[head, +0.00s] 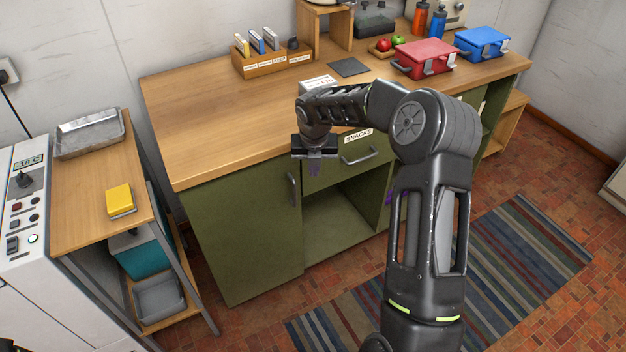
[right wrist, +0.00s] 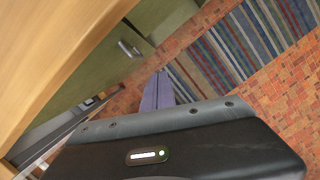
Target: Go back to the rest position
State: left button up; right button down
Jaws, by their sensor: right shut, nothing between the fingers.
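My right arm reaches up from the bottom of the head view and bends left over the front of the wooden counter (head: 215,118). My right gripper (head: 314,168) hangs down in front of the green cabinet, near the drawer labelled SNACKS (head: 345,158). Its purple fingers are shut and empty; they also show in the right wrist view (right wrist: 157,92), over the floor and rug. My left gripper is not in view.
A striped rug (head: 490,270) lies on the brick floor. Red (head: 425,57) and blue (head: 482,43) boxes sit on the counter's far right. The cabinet has an open compartment (head: 335,220).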

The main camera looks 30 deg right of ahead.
jog(key=shift+v, duration=0.9)
jog(key=w+a+f+m+t+y, duration=0.25)
jog(key=a+f+m, duration=0.25)
jog(key=a+m, duration=0.6)
jog(key=s+a+f+m+y, duration=0.3)
jog(key=s+a+f+m, duration=0.4)
jog(key=a+f+m, duration=0.5)
jog(key=s+a+f+m+g, duration=0.1)
jog(key=s+a+f+m, duration=0.1)
jog(key=s, duration=0.6)
jog(key=s+a+f+m+g, duration=0.2)
jog(key=s+a, duration=0.3)
jog(key=s, duration=0.4)
jog(key=s+a+f+m+g, duration=0.1)
jog(key=s+a+f+m, duration=0.2)
jog(key=s, duration=0.6)
jog(key=shift+a+f+m, duration=0.2)
jog(key=shift+a+m, duration=0.35)
jog(key=shift+m, duration=0.05)
